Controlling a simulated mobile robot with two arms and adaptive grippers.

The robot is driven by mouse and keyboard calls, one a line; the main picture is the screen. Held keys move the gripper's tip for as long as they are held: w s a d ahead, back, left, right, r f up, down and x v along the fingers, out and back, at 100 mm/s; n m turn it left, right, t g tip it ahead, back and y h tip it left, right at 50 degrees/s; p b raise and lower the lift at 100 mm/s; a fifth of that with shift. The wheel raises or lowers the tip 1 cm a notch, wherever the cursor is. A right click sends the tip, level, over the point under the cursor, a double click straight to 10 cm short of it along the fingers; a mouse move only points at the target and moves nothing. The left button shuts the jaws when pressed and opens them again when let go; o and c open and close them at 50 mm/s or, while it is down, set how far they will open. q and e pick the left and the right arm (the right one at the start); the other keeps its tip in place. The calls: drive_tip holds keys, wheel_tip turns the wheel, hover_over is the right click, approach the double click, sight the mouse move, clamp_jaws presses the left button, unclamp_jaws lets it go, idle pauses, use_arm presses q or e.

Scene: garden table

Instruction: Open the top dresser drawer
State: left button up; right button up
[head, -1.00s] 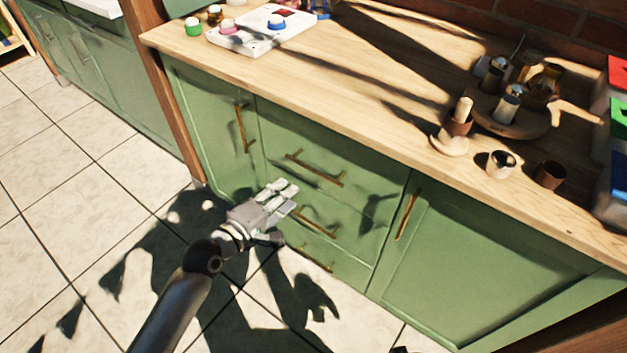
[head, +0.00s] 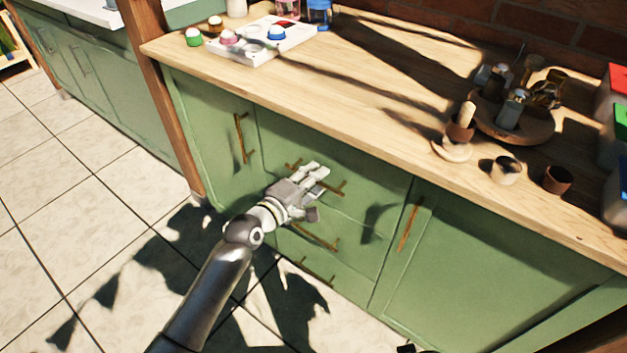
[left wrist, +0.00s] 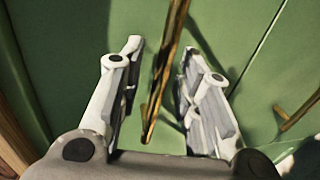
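The green dresser's top drawer (head: 372,182) is shut, flush with the front. Its brass bar handle (head: 336,189) is partly hidden behind my left gripper (head: 318,178) in the head view. I see no clear contact between fingers and bar.
Lower drawers have brass handles (head: 314,236) just below. A cabinet door (head: 480,260) stands right of the drawers, another door (head: 215,140) left. Tiled floor in front is clear.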

use_arm(q)
drive_tip(key=shift+c, duration=0.4)
clamp_jaws()
